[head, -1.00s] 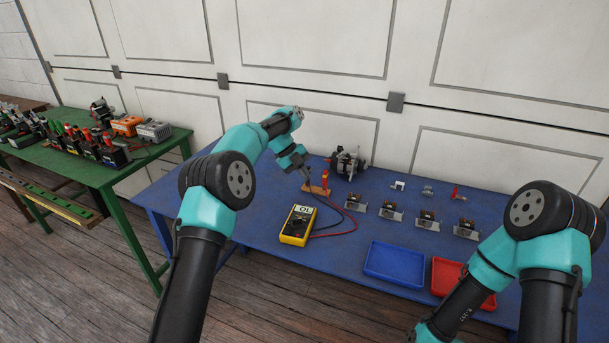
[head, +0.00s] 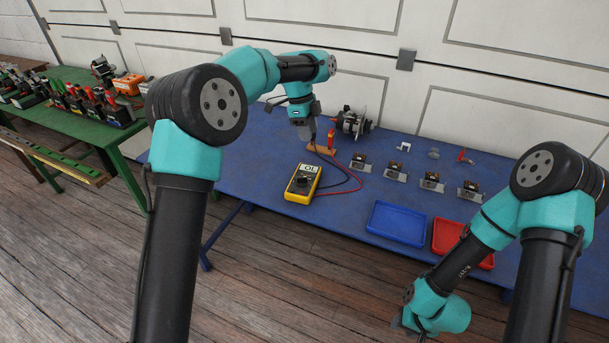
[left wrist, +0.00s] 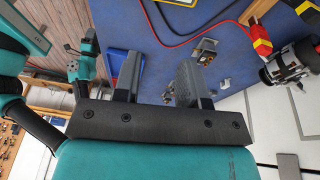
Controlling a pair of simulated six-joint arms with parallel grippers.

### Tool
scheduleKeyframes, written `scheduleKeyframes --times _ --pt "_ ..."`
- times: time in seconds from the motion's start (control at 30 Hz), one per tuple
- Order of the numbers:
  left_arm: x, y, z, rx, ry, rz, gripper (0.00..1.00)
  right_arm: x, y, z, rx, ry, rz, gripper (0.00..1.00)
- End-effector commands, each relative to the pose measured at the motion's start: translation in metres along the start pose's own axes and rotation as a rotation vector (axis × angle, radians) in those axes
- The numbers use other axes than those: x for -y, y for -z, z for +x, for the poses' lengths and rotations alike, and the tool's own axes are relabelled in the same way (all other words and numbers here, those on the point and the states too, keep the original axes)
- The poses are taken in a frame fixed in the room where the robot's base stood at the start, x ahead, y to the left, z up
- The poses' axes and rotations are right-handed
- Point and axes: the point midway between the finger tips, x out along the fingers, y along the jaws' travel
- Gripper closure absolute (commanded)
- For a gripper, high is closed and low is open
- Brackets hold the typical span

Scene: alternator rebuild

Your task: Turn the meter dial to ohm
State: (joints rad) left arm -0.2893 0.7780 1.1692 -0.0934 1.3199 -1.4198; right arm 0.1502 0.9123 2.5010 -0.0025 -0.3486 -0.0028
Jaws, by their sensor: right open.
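The yellow multimeter (head: 303,182) lies on the blue table in the head view. Its display looks like OL. Its dark dial (head: 301,182) is below the display; its exact setting is too small to read. Red and black leads run from it toward a small wooden probe stand (head: 321,150) holding a red probe (head: 331,138). My left gripper (head: 309,133) points down near this stand, behind the meter. In the left wrist view my left gripper (left wrist: 159,75) has its fingers apart with nothing between them. My right gripper (head: 399,321) is low, off the table's front edge, mostly hidden.
An alternator part (head: 352,122) stands behind the stand. Several metal brackets (head: 395,171) lie right of the leads. A blue tray (head: 372,232) and a red tray (head: 441,247) sit at the front. A green table (head: 128,147) with tools is at left.

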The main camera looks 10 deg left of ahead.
Motion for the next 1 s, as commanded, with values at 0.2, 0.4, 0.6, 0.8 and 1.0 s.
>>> scheduleKeyframes --times 0.2,0.4,0.6,0.8,1.0 --pt "-0.029 0.01 -0.02 0.136 0.04 -0.259 0.62 0.0 0.0 0.0 0.0 0.0 0.0 0.57" --pt "-0.046 0.014 -0.032 0.211 0.093 -0.425 0.62 0.0 0.0 0.0 0.0 0.0 0.0 0.57" --pt "-0.049 0.015 -0.033 0.226 0.107 -0.463 0.62 0.0 0.0 0.0 0.0 0.0 0.0 0.57" --pt "-0.049 0.015 -0.033 0.225 0.106 -0.463 0.62 0.0 0.0 0.0 0.0 0.0 0.0 0.57" --pt "-0.048 0.013 -0.026 0.225 0.105 -0.462 0.62 0.0 0.0 0.0 0.0 0.0 0.0 0.57"
